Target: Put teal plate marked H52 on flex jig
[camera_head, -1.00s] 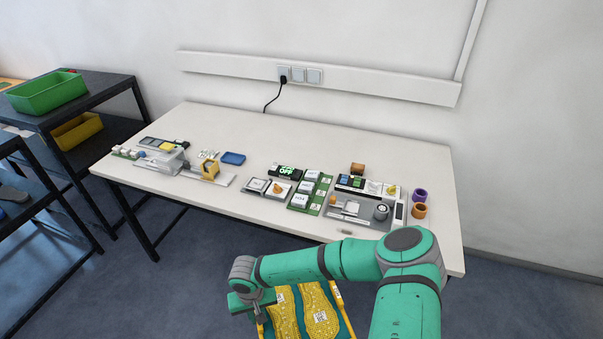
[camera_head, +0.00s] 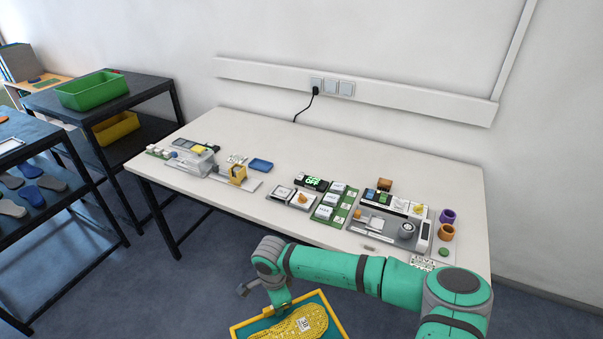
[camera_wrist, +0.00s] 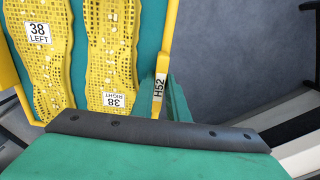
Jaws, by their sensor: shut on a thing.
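The teal plate (camera_head: 322,301) has a yellow rim and carries perforated yellow insoles. It is held in front of the table, low in the head view. In the wrist view the teal plate (camera_wrist: 149,30) shows an H52 tag on its rim, and the insoles are labelled 38 LEFT and 38 RIGHT.
The white table (camera_head: 400,165) holds small switches, a green panel (camera_head: 327,207) and a grey tray (camera_head: 385,232) toward its right. Its back middle is clear. Dark shelves (camera_head: 150,85) with a green bin (camera_head: 92,90) stand at left; loose insoles lie on the nearer shelf.

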